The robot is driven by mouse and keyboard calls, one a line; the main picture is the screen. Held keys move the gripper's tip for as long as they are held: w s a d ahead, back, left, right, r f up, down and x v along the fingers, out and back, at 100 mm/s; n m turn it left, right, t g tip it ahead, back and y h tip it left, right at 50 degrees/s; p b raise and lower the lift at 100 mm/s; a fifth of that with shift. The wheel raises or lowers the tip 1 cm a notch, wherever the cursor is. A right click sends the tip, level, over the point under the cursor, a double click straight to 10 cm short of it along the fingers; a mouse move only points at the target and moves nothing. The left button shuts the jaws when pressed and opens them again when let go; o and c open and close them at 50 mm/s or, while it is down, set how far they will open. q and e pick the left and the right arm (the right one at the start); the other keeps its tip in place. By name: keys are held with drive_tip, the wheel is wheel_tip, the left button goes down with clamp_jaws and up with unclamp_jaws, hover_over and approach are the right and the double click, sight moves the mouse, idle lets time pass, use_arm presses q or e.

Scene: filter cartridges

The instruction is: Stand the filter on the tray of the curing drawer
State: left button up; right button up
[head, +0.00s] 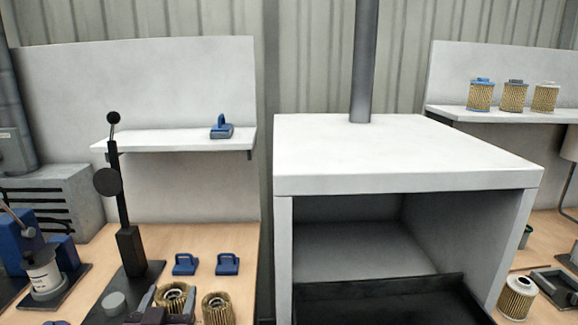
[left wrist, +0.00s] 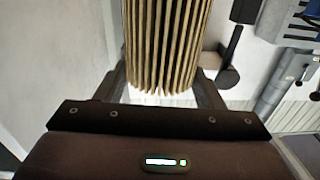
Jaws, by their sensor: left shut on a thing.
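A pleated tan filter (head: 175,297) is at the bottom of the head view, left of the white cabinet. My left gripper (head: 168,310) is shut on it. In the left wrist view the pleated filter (left wrist: 165,45) lies between the two dark fingers of the left gripper (left wrist: 165,88); its far end is cut off by the frame. The curing drawer's dark tray (head: 390,300) shows low in the white cabinet's open front, to the right of the held filter. The part of the tray in view looks empty. My right gripper is not in view.
Another filter (head: 217,309) stands beside the held one. Two blue caps (head: 228,264) lie behind them on the wooden bench. A black lever stand (head: 130,250) rises at left. The cabinet top (head: 400,150) overhangs the tray. A filter (head: 516,298) stands on the right bench.

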use_arm(q)
drive_tip(key=s+d+f+h, duration=0.2)
drive_tip(key=s+d+f, duration=0.2)
drive_tip(key=s+f, duration=0.15)
drive_tip(key=w+a+r, duration=0.1)
drive_tip(key=w+r, duration=0.1)
drive_tip(key=w+a+r+y, duration=0.1)
drive_tip(key=w+a+r, duration=0.1)
drive_tip(key=w+a+r+y, duration=0.1)
drive_tip(key=w+r, duration=0.1)
drive_tip(key=shift+a+r, duration=0.2)
drive_tip(key=shift+r, duration=0.1)
drive_tip(key=w+a+r+n+y, duration=0.1)
drive_tip(key=w+a+r+y, duration=0.1)
drive_tip(key=w+a+r, duration=0.3)
wheel_tip(320, 180, up, 4)
drive_tip(key=shift+a+r+n, duration=0.2)
drive_tip(key=shift+a+n, duration=0.05)
drive_tip(key=shift+n, duration=0.15)
drive_tip(key=shift+w+f, duration=0.1)
drive_tip(key=shift+f, duration=0.05)
wheel_tip(320, 180, down, 19)
drive_tip(key=shift+p, duration=0.7)
drive_tip(key=shift+f, duration=0.2)
